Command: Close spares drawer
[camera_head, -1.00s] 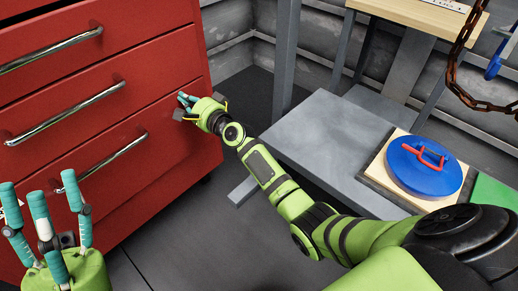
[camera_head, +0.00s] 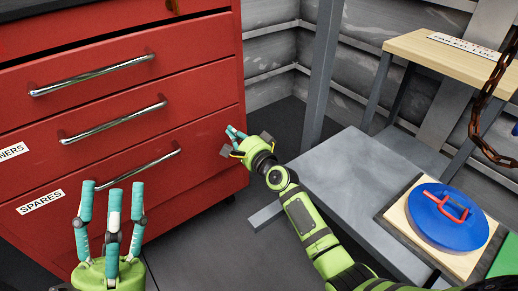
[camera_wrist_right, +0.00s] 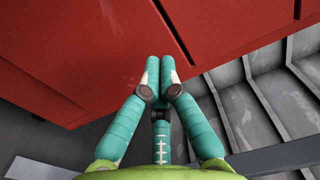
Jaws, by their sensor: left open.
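The spares drawer is the lowest red drawer front (camera_head: 195,150) of the cabinet in the head view. It has a white SPARES label (camera_head: 40,202) and a silver bar handle (camera_head: 125,172). Its front looks about flush with the drawers above. My right gripper (camera_head: 235,134) is at the right end of this front; contact cannot be told. In the right wrist view its teal fingers (camera_wrist_right: 164,65) are together, with nothing seen between them, and point at the red cabinet. My left gripper (camera_head: 112,205) is open and empty, upright in front of the drawer's left part, below the handle.
Two more red drawers with silver handles (camera_head: 92,75) sit above. A grey bench (camera_head: 345,165) stands right of the cabinet, holding a wooden board with a blue disc (camera_head: 440,222) with a red handle. A rusty chain (camera_head: 480,125) hangs at right. Dark floor shows between cabinet and bench.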

